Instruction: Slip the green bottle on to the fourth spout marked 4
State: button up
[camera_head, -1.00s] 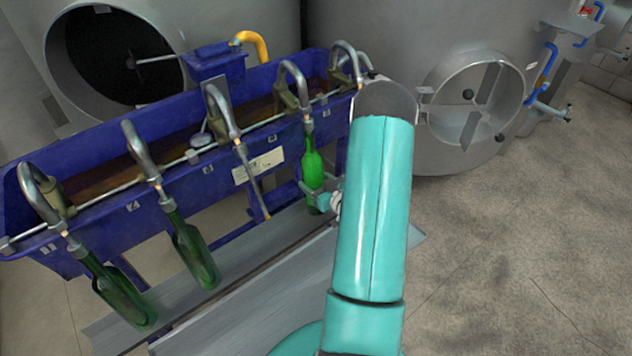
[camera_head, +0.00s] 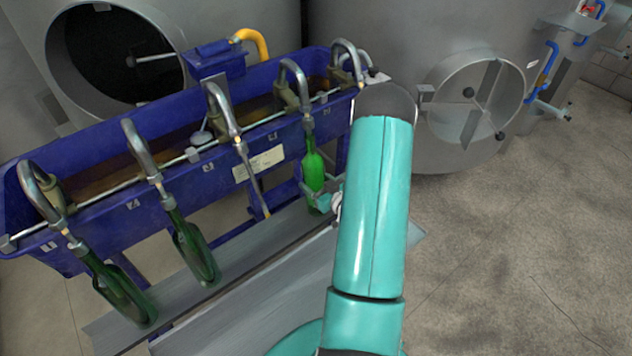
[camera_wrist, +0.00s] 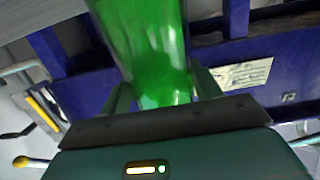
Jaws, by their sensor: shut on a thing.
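The bright green bottle (camera_head: 314,170) hangs close to upright below the fourth spout (camera_head: 293,76), counting from the left. Its neck top meets the spout's lower end in the head view; how far the spout reaches inside cannot be told. My gripper (camera_head: 316,196) is shut on the lower part of the bottle. In the wrist view the green bottle (camera_wrist: 145,45) fills the upper middle, between the fingers of my gripper (camera_wrist: 163,98). Its neck and the spout are out of that view. The number mark at the fourth spout is too small to read.
Dark green bottles hang on the first spout (camera_head: 40,185) and the second spout (camera_head: 140,150). The third spout (camera_head: 222,110) has a thin rod below it and no bottle. A grey bench (camera_head: 250,250) lies below.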

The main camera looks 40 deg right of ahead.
jog(key=shift+f, duration=0.35)
jog(key=o, duration=1.5)
jog(key=shift+f, duration=0.1)
jog(key=shift+s, duration=0.1)
jog(key=s+a+r, duration=0.1)
jog(key=s+r, duration=0.1)
jog(key=s, duration=1.1)
jog(key=shift+s+a, duration=0.25)
